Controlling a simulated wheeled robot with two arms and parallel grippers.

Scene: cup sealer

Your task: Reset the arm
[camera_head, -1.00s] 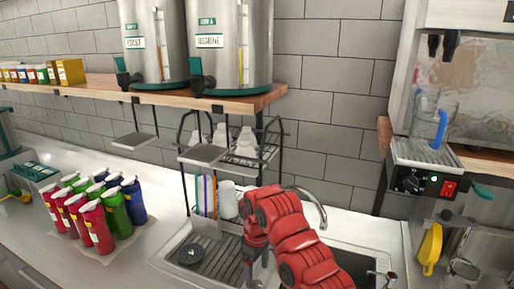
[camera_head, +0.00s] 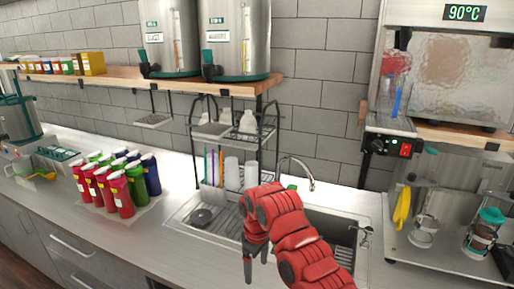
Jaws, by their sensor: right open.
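My right arm (camera_head: 300,250) is red and comes in from the bottom of the head view, in front of the sink. Its gripper (camera_head: 255,264) points down with its dark fingers apart, open, and nothing shows between them. It hangs over the front edge area of the sink, and the arm hides part of the basin. My left gripper is not in view.
A sink (camera_head: 340,225) with a faucet (camera_head: 300,170) lies behind my arm. Several bottles (camera_head: 115,185) stand on the left counter. A two-tier rack (camera_head: 235,135) stands behind the sink. A cup sealer machine (camera_head: 390,140) is at right.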

